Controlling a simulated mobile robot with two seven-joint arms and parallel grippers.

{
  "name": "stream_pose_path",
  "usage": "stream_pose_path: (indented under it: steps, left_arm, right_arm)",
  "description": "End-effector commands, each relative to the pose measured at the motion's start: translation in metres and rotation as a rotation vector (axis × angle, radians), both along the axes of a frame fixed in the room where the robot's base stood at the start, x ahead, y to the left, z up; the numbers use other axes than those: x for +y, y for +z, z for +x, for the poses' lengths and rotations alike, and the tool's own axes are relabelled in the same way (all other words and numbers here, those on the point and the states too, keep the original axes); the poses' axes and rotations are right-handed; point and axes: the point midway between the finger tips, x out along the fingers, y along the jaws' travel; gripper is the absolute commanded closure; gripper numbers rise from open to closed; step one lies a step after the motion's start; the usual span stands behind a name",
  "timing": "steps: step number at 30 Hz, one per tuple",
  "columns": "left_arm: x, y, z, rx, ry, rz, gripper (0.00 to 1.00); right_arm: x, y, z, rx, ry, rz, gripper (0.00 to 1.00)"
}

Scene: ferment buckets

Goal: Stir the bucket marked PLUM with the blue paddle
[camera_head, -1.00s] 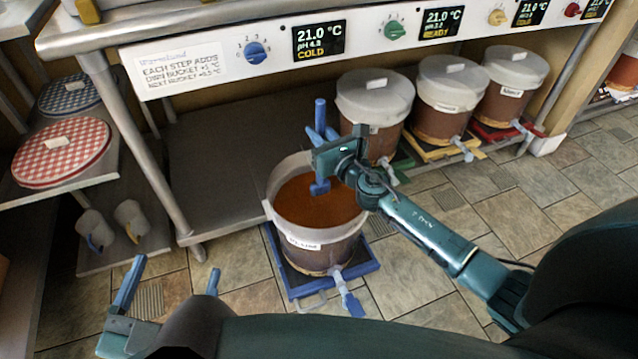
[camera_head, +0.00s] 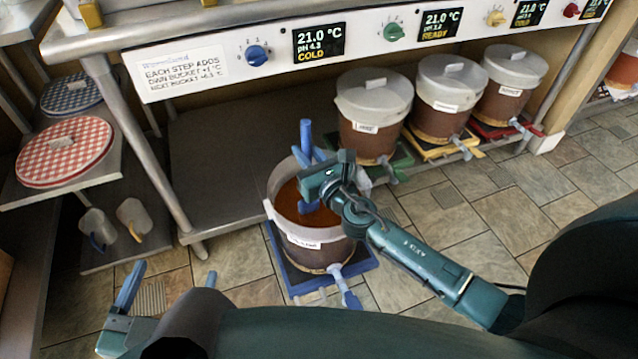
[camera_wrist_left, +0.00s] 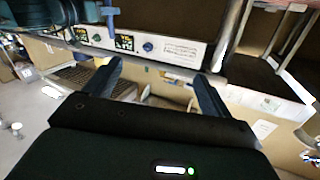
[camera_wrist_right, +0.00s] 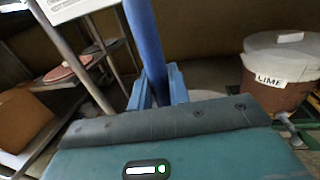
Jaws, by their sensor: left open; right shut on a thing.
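The open bucket (camera_head: 318,255) stands on a blue trolley (camera_head: 362,262) and holds a dark orange-brown liquid (camera_head: 290,200). The white label on its front is too blurred to read surely. My right gripper (camera_head: 318,178) is shut on the blue paddle (camera_head: 306,135), above the bucket's opening. The shaft stands nearly upright, and the lower part reaches down inside the rim; I cannot tell how deep its end sits. The paddle shaft (camera_wrist_right: 145,40) also shows between the fingers in the right wrist view. My left gripper (camera_head: 170,280) is open and empty, low at the front left.
Lidded buckets stand behind to the right; the nearest (camera_wrist_right: 275,90) reads LIME. A steel shelf leg (camera_head: 150,150) rises left of the bucket. Checked round lids (camera_head: 63,150) and jugs (camera_head: 132,218) are on the left shelves. Tiled floor is clear at the right.

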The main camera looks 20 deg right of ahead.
Motion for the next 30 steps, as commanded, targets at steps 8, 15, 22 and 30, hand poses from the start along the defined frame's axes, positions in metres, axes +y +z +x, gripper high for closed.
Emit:
stream_pose_path:
  steps: [8, 15, 22, 30]
  left_arm:
    - [0.005, 0.006, 0.0, 0.133, 0.024, 0.006, 0.16]
    - [0.011, 0.012, -0.009, 0.262, 0.041, -0.004, 0.16]
    - [0.017, 0.026, -0.015, 0.312, 0.063, -0.037, 0.16]
    - [0.026, 0.051, -0.02, 0.306, 0.096, -0.098, 0.16]
  right_arm:
    - [0.0, 0.026, 0.0, -0.001, 0.0, -0.001, 1.0]
    - [0.0, 0.05, 0.0, -0.001, 0.0, -0.001, 1.0]
    - [0.0, 0.07, 0.0, -0.001, 0.0, -0.001, 1.0]
    - [0.0, 0.092, 0.0, -0.001, 0.0, -0.001, 1.0]
